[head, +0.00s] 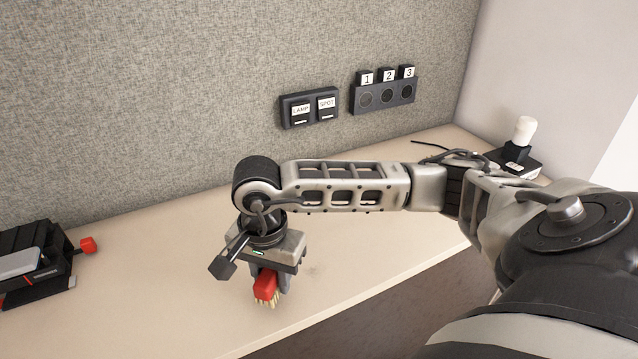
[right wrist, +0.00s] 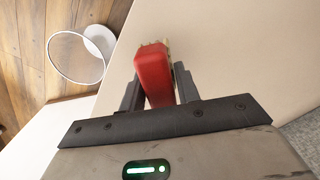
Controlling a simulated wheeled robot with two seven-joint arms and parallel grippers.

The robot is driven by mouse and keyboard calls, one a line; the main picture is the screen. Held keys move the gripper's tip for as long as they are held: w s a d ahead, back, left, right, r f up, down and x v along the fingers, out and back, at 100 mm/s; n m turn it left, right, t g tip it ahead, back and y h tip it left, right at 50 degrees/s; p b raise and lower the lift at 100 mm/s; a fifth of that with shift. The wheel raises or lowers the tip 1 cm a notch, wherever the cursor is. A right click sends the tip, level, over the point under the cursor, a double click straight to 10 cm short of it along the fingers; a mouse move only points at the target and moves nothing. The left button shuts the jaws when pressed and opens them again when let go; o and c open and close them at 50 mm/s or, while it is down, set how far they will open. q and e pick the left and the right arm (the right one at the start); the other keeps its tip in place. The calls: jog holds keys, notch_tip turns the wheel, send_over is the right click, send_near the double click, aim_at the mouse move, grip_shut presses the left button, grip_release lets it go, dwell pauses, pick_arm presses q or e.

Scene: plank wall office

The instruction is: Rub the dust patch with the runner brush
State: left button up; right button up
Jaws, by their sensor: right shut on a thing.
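My right gripper (head: 265,280) is shut on the runner brush (head: 266,286), a red block with pale yellow bristles. The bristle end points down at the desk near its front edge. I cannot tell whether the bristles touch the surface. In the right wrist view the red brush (right wrist: 153,76) sits between the two dark fingers (right wrist: 158,90), with its bristles at the far end. A faint grey smudge, likely the dust patch (head: 315,268), shows on the desk just right of the gripper. It is not clear in the right wrist view. My left gripper is out of view.
The pale desk (head: 150,290) is mostly clear around the brush. A black holder (head: 35,265) with a red knob (head: 88,245) stands at left. Switches (head: 310,108) and a numbered panel (head: 385,95) are on the grey partition. A white-topped black device (head: 518,145) stands at back right.

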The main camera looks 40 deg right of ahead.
jog(key=shift+r+p, duration=1.4)
jog(key=shift+r, duration=1.4)
